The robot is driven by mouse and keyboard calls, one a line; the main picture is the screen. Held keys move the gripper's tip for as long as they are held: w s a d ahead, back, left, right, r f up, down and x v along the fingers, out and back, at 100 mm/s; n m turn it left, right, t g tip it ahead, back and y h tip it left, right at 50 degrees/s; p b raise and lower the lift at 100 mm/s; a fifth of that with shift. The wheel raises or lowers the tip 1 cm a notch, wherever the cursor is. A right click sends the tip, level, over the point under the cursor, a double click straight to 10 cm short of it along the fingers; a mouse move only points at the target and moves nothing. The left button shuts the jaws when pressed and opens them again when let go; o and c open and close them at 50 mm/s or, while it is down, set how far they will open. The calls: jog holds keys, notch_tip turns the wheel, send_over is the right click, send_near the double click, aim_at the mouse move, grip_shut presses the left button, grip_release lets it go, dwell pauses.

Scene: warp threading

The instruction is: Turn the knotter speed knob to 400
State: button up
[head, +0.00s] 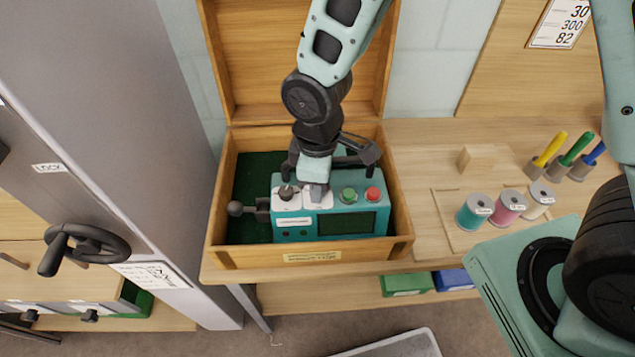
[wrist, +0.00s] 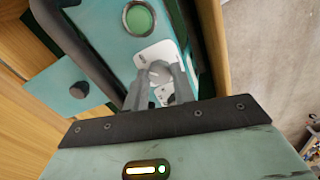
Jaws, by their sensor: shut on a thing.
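The teal knotter box (head: 295,232) sits inside an open wooden case. A grey knob (wrist: 159,70) on a white dial plate (wrist: 157,53) is on its top panel. My gripper (head: 318,188) reaches down onto this knob from above. In the wrist view my gripper's two fingers (wrist: 160,82) are closed on the knob. They and the knob hide much of the dial, and its marks are too small to read. A second, dark knob (head: 287,192) on its own white plate is to the left. A dark display (head: 347,224) on the front shows no readable figures.
A green button (head: 349,195) and a red button (head: 373,193) are right of the held knob. Thread spools (head: 474,212) are on the bench at right.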

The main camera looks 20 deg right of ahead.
jog(key=shift+m, duration=0.5)
jog(key=o, duration=0.7)
notch_tip(320, 180, up, 18)
jog(key=shift+f, duration=0.25)
dwell(0.4)
jog(key=s+d+f+m, duration=0.1)
jog(key=s+d+m, duration=0.1)
jog(key=s, duration=0.5)
jog(key=s+d+f+m, duration=0.2)
jog(key=s, duration=0.4)
jog(key=shift+s+m+y, duration=0.3)
jog(key=shift+s+m, duration=0.05)
jog(key=shift+m, duration=0.05)
